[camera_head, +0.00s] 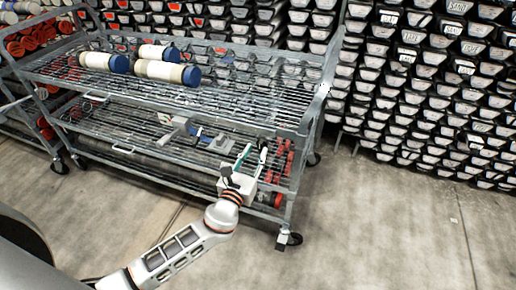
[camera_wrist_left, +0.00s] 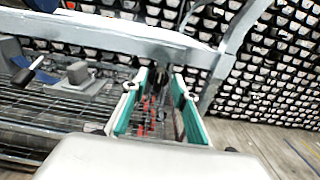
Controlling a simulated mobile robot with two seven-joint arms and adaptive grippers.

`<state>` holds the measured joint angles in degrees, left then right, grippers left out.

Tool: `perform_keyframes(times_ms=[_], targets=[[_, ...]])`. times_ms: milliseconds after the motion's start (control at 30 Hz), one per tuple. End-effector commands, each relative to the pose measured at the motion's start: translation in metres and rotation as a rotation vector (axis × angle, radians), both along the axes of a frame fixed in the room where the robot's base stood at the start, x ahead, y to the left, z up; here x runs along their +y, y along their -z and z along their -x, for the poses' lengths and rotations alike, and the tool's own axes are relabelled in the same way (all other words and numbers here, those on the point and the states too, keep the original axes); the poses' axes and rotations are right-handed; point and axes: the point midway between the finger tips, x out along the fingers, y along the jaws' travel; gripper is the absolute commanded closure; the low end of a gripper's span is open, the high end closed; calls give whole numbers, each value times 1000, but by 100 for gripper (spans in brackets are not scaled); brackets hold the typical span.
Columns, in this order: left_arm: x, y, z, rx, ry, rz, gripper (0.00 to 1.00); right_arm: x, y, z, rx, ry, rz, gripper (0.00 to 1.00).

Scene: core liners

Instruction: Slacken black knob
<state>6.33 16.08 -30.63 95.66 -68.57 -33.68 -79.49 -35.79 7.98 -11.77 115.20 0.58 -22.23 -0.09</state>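My left gripper (camera_head: 252,160) is at the right end of the cart's middle shelf, its green-lined fingers apart. In the left wrist view its fingers (camera_wrist_left: 158,100) are open, with no object clearly held. A small dark shape (camera_wrist_left: 160,77) shows beyond and between the fingertips; I cannot tell whether it is the black knob or whether the fingers touch it. A grey tool with a black handle (camera_wrist_left: 32,69) and a grey block (camera_wrist_left: 78,73) sit left of the fingers. In the head view a grey-blue fixture (camera_head: 205,138) is on the middle shelf; no knob is clear there. My right gripper is not in view.
The wire-shelf cart (camera_head: 305,118) has an upper shelf just above my left gripper and a corner post to its right. White cylinders with blue caps (camera_head: 165,71) lie on top. Red-ended items (camera_head: 280,165) are low at the right. The floor (camera_head: 370,230) is clear.

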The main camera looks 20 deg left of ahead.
Motion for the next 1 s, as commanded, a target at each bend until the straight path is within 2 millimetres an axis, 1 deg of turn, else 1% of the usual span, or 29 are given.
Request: perform_keyframes(times_ms=[33,200,333,567,600,667,700,1000], targets=[[-1,0,-8,-1,0,1,72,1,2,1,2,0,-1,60],[-1,1,-24,1,0,2,72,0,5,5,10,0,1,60],[-1,1,-29,2,0,4,72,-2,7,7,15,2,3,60],[-1,1,-29,2,0,4,72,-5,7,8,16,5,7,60],[-1,1,-29,2,0,4,83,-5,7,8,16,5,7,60],[-1,1,-29,2,0,5,98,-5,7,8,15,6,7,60],[-1,1,-29,2,0,5,100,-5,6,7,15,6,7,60],[-1,1,-29,3,0,18,100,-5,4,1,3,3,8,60]])
